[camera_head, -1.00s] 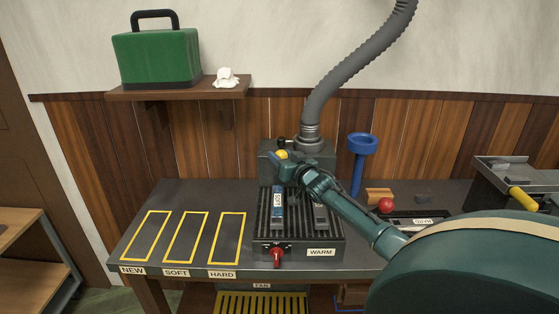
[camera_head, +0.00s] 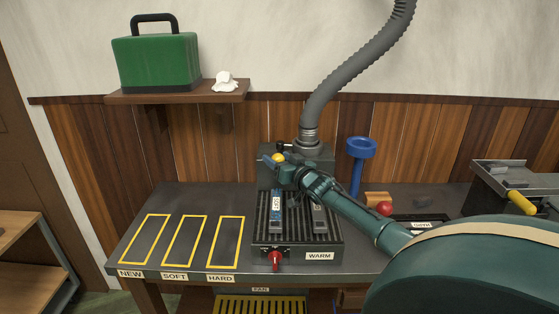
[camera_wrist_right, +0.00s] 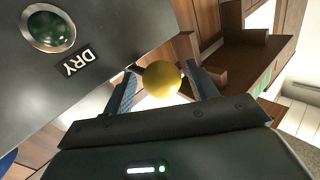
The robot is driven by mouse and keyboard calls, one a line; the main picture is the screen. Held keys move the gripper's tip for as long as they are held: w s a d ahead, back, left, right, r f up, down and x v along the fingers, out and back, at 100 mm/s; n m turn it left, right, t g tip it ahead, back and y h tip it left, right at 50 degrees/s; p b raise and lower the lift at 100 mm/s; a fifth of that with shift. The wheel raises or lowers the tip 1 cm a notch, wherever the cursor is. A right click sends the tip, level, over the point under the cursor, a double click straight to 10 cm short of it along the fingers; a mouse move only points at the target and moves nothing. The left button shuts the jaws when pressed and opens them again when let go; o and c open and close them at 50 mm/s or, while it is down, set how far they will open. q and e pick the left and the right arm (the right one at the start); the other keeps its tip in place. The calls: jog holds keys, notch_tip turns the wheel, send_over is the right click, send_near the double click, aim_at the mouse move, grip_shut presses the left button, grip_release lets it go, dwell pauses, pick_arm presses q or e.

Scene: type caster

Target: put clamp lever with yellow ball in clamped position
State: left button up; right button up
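The yellow ball (camera_head: 278,158) of the clamp lever sits at the front upper left of the grey box (camera_head: 318,155) at the back of the bench. In the right wrist view the ball (camera_wrist_right: 161,79) lies between the two fingers of my right gripper (camera_wrist_right: 163,88). Narrow gaps seem to show beside the ball, so the fingers look open around it. A short dark piece of lever shows at the ball's left; the rest is hidden. In the head view my right gripper (camera_head: 272,161) is small beside the ball. My left gripper is not in view.
The box face carries a green button (camera_wrist_right: 48,30) and a "DRY" label. A grey hose (camera_head: 340,85) rises from the box. A blue funnel stand (camera_head: 361,150) is to the right.

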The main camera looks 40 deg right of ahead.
jog(key=shift+s+f, duration=0.1)
jog(key=shift+s+f, duration=0.1)
jog(key=shift+s, duration=0.45)
jog(key=s+a, duration=0.2)
jog(key=s, duration=1)
jog(key=shift+w, duration=0.1)
